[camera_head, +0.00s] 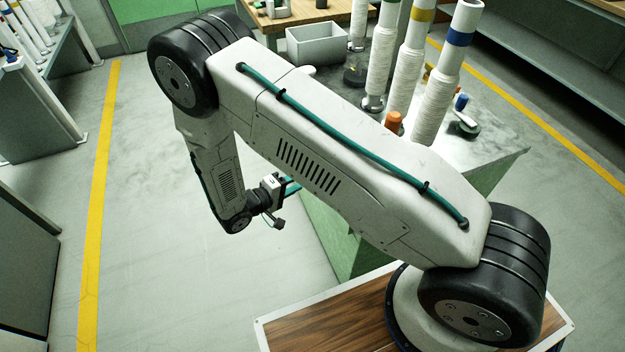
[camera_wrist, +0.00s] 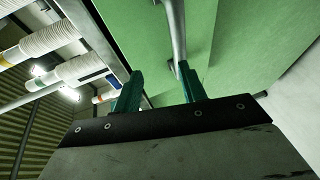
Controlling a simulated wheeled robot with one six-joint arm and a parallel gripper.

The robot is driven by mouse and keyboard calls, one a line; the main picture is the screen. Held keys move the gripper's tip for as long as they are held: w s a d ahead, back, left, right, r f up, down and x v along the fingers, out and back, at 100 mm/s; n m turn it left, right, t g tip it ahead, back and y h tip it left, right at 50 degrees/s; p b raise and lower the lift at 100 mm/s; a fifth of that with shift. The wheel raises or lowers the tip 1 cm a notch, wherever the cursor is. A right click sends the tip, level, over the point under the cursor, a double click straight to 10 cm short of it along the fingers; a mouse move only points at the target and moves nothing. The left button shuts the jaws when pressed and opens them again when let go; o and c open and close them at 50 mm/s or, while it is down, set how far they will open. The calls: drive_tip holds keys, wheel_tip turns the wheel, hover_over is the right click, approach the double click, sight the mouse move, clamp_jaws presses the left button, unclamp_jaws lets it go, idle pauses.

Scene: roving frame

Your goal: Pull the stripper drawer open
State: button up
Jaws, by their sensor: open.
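A green cabinet (camera_head: 335,235) stands under the grey worktop, and my arm hides much of its front in the head view. In the wrist view a green drawer front (camera_wrist: 235,45) fills the upper right. A grey bar handle (camera_wrist: 176,28) runs along it and ends close to the right fingertip. My gripper (camera_wrist: 159,70) is open, with its two teal fingers apart and pointing at the green front. The handle's end lies between the fingertips in the picture, nearer the right one; I cannot tell whether they touch. My gripper (camera_head: 290,187) is beside the cabinet in the head view.
White thread-wound columns (camera_head: 437,95) with coloured bands stand on the worktop (camera_head: 490,160), near an orange-capped item (camera_head: 393,122). A grey bin (camera_head: 317,44) sits behind. The floor left of the cabinet is clear up to a yellow line (camera_head: 97,210).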

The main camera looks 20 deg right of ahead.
drive_tip(key=shift+n+t, duration=0.3)
drive_tip(key=shift+t, duration=0.3)
drive_tip(key=d+f, duration=0.1)
drive_tip(key=d, duration=0.1)
drive_tip(key=w+d+f, duration=0.1)
drive_tip(key=d+f, duration=0.1)
drive_tip(key=w+d+f, duration=0.1)
drive_tip(key=d, duration=0.1)
drive_tip(key=shift+w+d+f, duration=0.2)
drive_tip(key=shift+w+f, duration=0.05)
drive_tip(key=shift+f, duration=0.05)
clamp_jaws()
